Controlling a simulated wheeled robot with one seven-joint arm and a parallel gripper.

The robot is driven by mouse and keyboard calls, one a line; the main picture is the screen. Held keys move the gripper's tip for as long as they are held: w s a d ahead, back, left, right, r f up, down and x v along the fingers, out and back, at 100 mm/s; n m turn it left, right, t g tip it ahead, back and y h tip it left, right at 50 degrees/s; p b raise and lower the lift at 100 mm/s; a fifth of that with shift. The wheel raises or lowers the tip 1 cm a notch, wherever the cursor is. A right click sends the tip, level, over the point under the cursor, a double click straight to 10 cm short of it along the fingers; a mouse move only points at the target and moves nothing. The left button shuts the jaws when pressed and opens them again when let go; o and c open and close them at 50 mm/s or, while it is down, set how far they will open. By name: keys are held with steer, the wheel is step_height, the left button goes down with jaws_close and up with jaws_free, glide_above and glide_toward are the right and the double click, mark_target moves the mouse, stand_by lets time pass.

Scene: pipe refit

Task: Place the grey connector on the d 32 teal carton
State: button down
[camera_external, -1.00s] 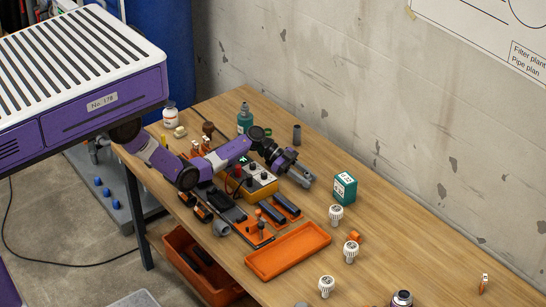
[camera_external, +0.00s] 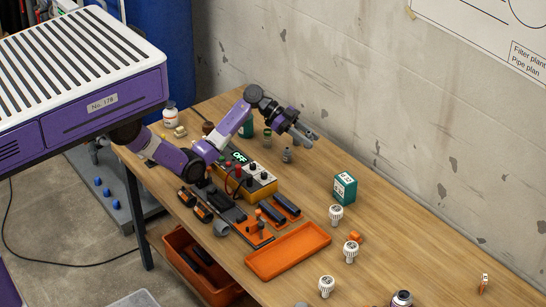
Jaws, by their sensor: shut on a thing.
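The teal carton (camera_external: 345,188) with white labels stands upright on the right part of the wooden table; its print is too small to read. My gripper (camera_external: 309,137) is above the back of the table, near the wall and behind and left of the carton. Its jaws are closed at the place of a dark grey upright tube, which I take to be the grey connector. The jaws hide it almost fully, so its tilt and height above the table cannot be told.
A small grey fitting (camera_external: 287,155) stands just below my gripper. A control box (camera_external: 250,178) with knobs and an orange tray (camera_external: 288,250) lie in front. White valve heads (camera_external: 336,215) stand right of the tray. The table between gripper and carton looks clear.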

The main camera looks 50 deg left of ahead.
steer(key=shift+r, duration=0.55)
steer(key=d+r+p, duration=0.1)
steer(key=d+r, duration=0.3)
steer(key=d, duration=0.2)
step_height(320, 180, up, 6)
steer(key=r+n+t+y+p, duration=0.1)
steer(key=n+t+y+p, duration=0.1)
steer(key=n+t, duration=0.15)
glide_above(346, 178)
step_height(346, 178, down, 20)
steer(key=shift+f+p, duration=0.1)
steer(key=shift+p, duration=0.4)
